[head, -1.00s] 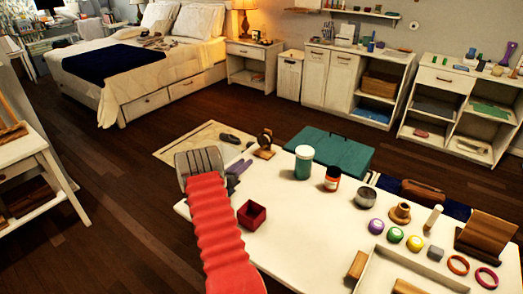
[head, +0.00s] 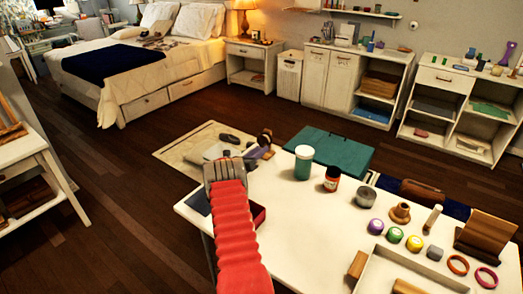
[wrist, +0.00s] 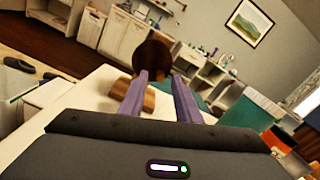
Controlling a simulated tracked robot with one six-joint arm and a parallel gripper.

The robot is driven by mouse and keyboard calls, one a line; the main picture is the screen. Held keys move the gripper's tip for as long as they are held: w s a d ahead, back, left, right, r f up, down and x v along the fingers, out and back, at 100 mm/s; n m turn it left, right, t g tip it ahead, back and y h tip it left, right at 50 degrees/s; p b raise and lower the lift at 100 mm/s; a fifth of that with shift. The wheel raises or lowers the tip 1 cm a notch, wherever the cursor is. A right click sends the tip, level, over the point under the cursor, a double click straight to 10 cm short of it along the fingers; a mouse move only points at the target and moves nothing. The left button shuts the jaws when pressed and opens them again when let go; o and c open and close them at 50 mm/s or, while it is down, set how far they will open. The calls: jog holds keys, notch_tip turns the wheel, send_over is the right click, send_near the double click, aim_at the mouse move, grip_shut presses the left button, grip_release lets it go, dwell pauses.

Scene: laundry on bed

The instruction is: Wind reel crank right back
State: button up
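The reel (head: 265,137) is a dark brown round piece on a lighter wooden base, at the far left edge of the white table (head: 320,215). It also shows in the wrist view (wrist: 150,60), upright beyond my fingers. Its crank cannot be made out in either view. My gripper (head: 256,154) has purple fingers and is right by the reel in the head view, partly covering it. In the wrist view the fingers of my gripper (wrist: 160,78) stand apart with a gap between them, the reel's base showing in that gap. Contact with the reel cannot be told.
A green-white canister (head: 303,163), an orange-brown jar (head: 332,179) and a grey tin (head: 366,198) stand right of the reel. A dark red box (head: 259,214) is partly behind my arm. A teal case (head: 335,150) lies beyond the table. The table's middle is clear.

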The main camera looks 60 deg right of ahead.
jog(key=shift+s+d, duration=0.15)
jog(key=shift+d, duration=0.65)
jog(key=shift+c, duration=0.3)
grip_shut()
